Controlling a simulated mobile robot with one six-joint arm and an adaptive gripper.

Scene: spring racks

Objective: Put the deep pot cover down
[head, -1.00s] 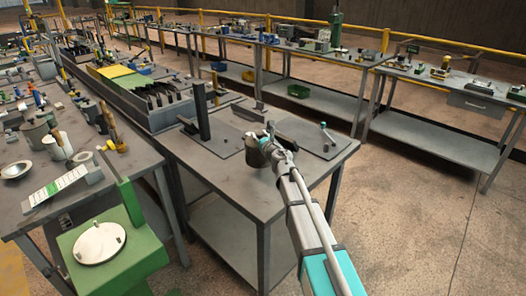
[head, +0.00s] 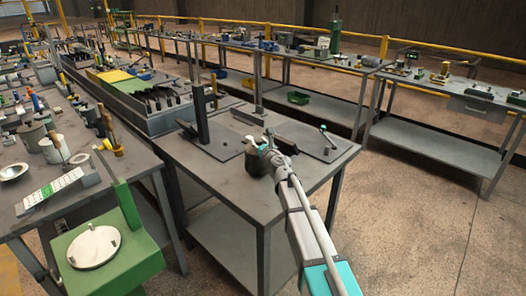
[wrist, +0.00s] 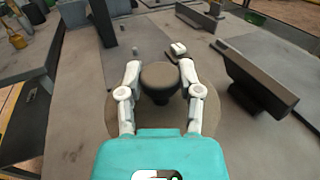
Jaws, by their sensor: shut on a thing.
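The deep pot cover shows in the wrist view as a tan disc (wrist: 204,112) with a dark round knob on top. My gripper (wrist: 160,78) is shut on the knob, one white finger on each side. In the head view my gripper (head: 258,150) is over the near part of the grey metal table (head: 215,182), with a dark rounded thing (head: 257,164) just below it. I cannot tell whether this is the cover alone or whether the cover touches the table. My teal wrist hides the near part of the disc.
A dark upright post (head: 201,115) on a plate stands behind on the same table, with a flat plate with a small lever (head: 324,135) to its right. A long dark bar (wrist: 255,82) lies right of my gripper. The table's front left is clear.

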